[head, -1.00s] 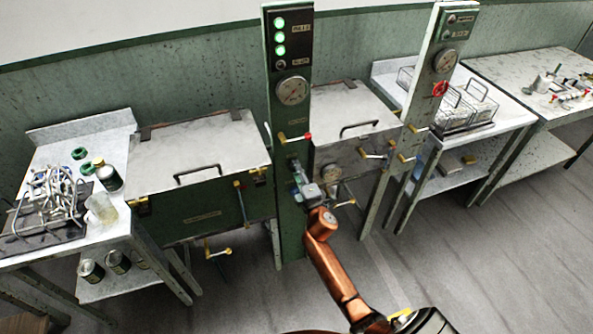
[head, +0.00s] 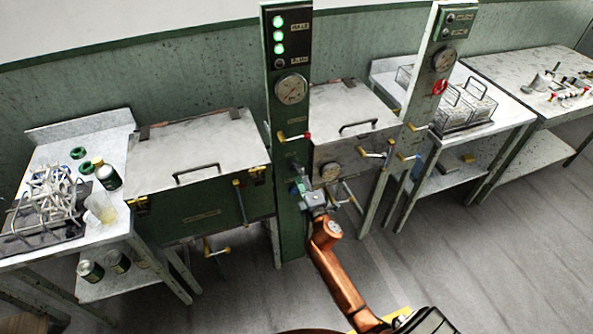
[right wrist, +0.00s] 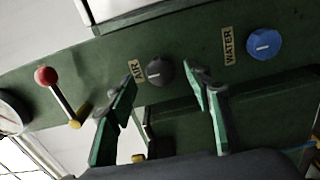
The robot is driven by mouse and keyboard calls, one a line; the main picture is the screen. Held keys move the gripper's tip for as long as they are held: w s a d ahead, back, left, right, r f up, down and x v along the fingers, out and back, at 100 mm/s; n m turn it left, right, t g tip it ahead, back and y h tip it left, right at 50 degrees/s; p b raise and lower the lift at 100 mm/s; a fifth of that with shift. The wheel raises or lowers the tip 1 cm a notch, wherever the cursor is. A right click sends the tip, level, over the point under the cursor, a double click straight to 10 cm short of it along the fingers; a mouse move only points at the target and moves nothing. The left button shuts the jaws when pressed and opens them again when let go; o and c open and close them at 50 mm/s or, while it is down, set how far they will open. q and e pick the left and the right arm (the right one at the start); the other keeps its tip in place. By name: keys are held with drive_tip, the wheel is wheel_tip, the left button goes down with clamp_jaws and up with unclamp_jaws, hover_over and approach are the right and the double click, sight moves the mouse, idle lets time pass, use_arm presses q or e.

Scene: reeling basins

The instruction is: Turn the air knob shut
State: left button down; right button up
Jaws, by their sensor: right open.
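The air knob (right wrist: 160,72) is a dark round knob with a pale mark, beside an "AIR" label on a green panel in the right wrist view. My right gripper (right wrist: 159,78) is open, with its green fingers on either side of the knob in that view. I cannot tell whether they touch it. In the head view, my right gripper (head: 303,193) is in front of the lower part of the green column (head: 291,236); the knob is not clear there. My left gripper is not in view.
A blue water knob (right wrist: 264,44) sits right of the air knob. A red-tipped lever (right wrist: 58,95) is to its left, and a red-tipped lever (head: 293,137) shows above the gripper in the head view. Metal-lidded basins (head: 195,150) flank the column.

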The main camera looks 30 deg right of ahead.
drive_tip(key=v, duration=0.8)
drive_tip(key=s+f+m+g+y, duration=0.1)
drive_tip(key=s+f+m+g, duration=0.1)
drive_tip(key=f, duration=0.8)
drive_tip(key=s+f+m+g, duration=0.1)
drive_tip(key=f+g, duration=0.1)
drive_tip(key=f, duration=0.9)
drive_tip(key=s+a+f+m+g+y, duration=0.1)
drive_tip(key=s+a+f+m+g, duration=0.1)
drive_tip(key=s+f, duration=0.6)
drive_tip(key=s+a+f+m+g+y, duration=0.15)
drive_tip(key=s+f, duration=0.25)
drive_tip(key=f, duration=0.8)
drive_tip(key=s+a+f+m+g, duration=0.1)
drive_tip(key=s+f, duration=0.6)
drive_tip(key=s, duration=0.7)
drive_tip(key=s+a+f+m+g, duration=0.1)
drive_tip(key=s+f+m+g, duration=0.3)
drive_tip(key=s+f, duration=0.4)
drive_tip(key=s+a+f+m+g, duration=0.2)
drive_tip(key=s+f, duration=0.6)
drive_tip(key=s, duration=1.4)
drive_tip(key=shift+g+y+p, duration=0.3)
drive_tip(key=shift+g+y, duration=0.05)
drive_tip(key=shift+g, duration=0.9)
